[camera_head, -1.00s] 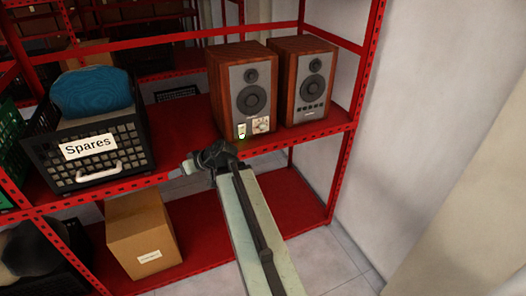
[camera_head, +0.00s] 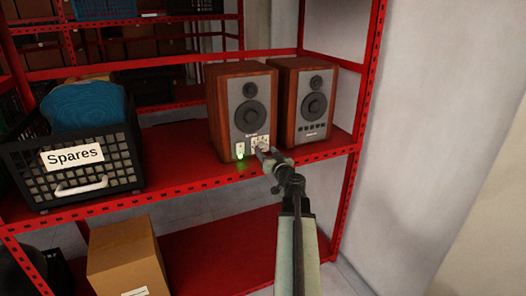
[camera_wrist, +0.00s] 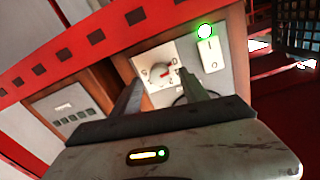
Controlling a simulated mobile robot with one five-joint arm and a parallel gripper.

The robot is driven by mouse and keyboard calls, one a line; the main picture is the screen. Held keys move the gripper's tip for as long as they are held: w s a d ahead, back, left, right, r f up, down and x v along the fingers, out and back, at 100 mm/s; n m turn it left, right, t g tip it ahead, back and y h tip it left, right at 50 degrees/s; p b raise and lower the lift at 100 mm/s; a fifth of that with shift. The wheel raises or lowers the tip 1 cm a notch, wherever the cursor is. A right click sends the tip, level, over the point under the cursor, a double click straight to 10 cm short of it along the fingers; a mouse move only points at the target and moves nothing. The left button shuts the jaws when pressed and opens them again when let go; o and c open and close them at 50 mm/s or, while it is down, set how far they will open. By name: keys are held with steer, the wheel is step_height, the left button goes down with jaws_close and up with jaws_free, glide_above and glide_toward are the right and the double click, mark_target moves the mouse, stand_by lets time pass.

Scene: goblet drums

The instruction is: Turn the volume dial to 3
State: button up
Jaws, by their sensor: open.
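The volume dial (camera_wrist: 159,70) is a small round white knob with a red mark on a pale panel with printed marks around it. I cannot read which number it points to. The dial is on the front of the left wooden speaker (camera_head: 241,108), at its lower right, and is partly covered in the head view. My gripper (camera_wrist: 160,78) is open, its two dark fingers reaching toward the dial, one on each side of it in the wrist view. I cannot tell whether they touch it. In the head view my gripper (camera_head: 264,153) is right in front of the panel.
A switch (camera_wrist: 210,53) with a lit green light sits beside the dial. A second speaker (camera_head: 305,103) stands to the right. A black crate labelled Spares (camera_head: 83,178) is left on the red shelf (camera_head: 185,172). A cardboard box (camera_head: 125,262) is below.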

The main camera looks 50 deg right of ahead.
mark_target(262, 146)
steer(key=x, duration=0.2)
steer(key=shift+w+d, duration=0.15)
steer(key=shift+w, duration=0.25)
jaws_close()
steer(key=shift+s+a, duration=0.2)
steer(key=shift+a, duration=0.05)
steer(key=shift+w+d, duration=0.1)
steer(key=shift+d, duration=0.05)
